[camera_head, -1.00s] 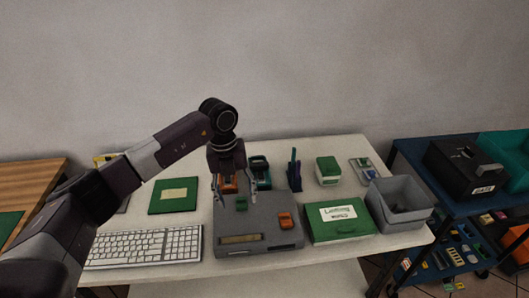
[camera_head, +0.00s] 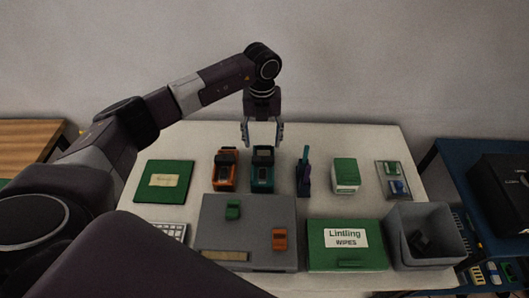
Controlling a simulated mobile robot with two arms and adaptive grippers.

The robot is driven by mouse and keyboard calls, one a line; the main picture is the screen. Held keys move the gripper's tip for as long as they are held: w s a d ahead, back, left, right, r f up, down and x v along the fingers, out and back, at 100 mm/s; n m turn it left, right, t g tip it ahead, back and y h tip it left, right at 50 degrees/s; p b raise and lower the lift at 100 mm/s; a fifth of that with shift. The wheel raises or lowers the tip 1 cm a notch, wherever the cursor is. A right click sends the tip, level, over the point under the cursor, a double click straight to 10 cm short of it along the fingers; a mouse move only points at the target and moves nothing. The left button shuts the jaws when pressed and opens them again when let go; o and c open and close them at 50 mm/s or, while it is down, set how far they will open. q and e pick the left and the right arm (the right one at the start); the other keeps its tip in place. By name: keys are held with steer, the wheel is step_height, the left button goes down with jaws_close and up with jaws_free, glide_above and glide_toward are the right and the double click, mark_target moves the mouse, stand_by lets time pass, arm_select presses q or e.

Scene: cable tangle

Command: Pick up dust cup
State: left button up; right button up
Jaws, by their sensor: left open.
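My left gripper (camera_head: 263,140) points down with its two fingers spread and nothing between them. It hangs just behind and above a teal and black device (camera_head: 262,172), which stands upright behind a grey box-shaped unit (camera_head: 215,232). An orange and black device (camera_head: 225,170) stands to the left of the teal one. I cannot tell for sure which object is the dust cup. A grey open bin (camera_head: 440,228) at the right holds a dark item (camera_head: 419,243). My right gripper is not in view.
A green wipes box (camera_head: 346,263) is at the front. A blue cart (camera_head: 465,163) stands to the right.

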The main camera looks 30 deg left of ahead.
mark_target(263, 147)
arm_select(q)
steer(key=f, duration=0.2)
steer(key=f+p, duration=0.1)
steer(key=f, duration=0.1)
steer(key=shift+w+d+f, duration=0.15)
steer(key=shift+w, duration=0.05)
steer(key=shift+c, duration=0.6)
steer(key=c, duration=0.9)
steer(key=shift+c, duration=0.2)
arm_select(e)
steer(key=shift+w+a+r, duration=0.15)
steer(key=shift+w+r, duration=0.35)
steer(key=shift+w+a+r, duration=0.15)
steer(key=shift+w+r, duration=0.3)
